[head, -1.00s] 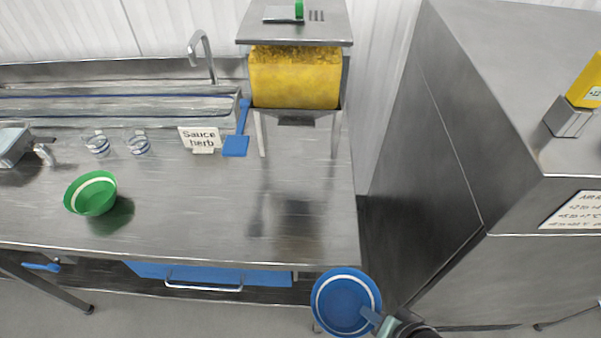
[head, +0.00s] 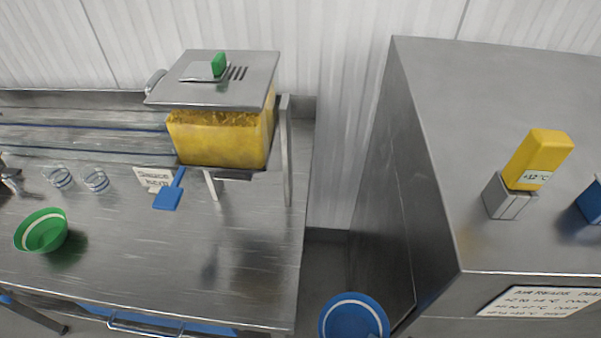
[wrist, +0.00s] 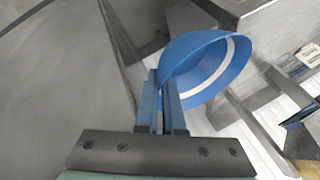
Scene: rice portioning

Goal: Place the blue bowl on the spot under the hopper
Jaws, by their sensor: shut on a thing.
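The blue bowl (head: 354,318) with a white band is at the bottom of the head view, off the front right corner of the steel table and cut by the frame edge. In the wrist view my gripper (wrist: 168,95) is shut on the rim of the blue bowl (wrist: 208,70), which looks tilted there. The gripper itself is out of the head view. The hopper (head: 222,138), filled with yellow grains, stands on legs at the table's back right. The spot under it is partly hidden by the hopper body.
The steel table (head: 130,265) is bare in front of the hopper. A large steel cabinet (head: 440,180) rises to the right, with a narrow gap between.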

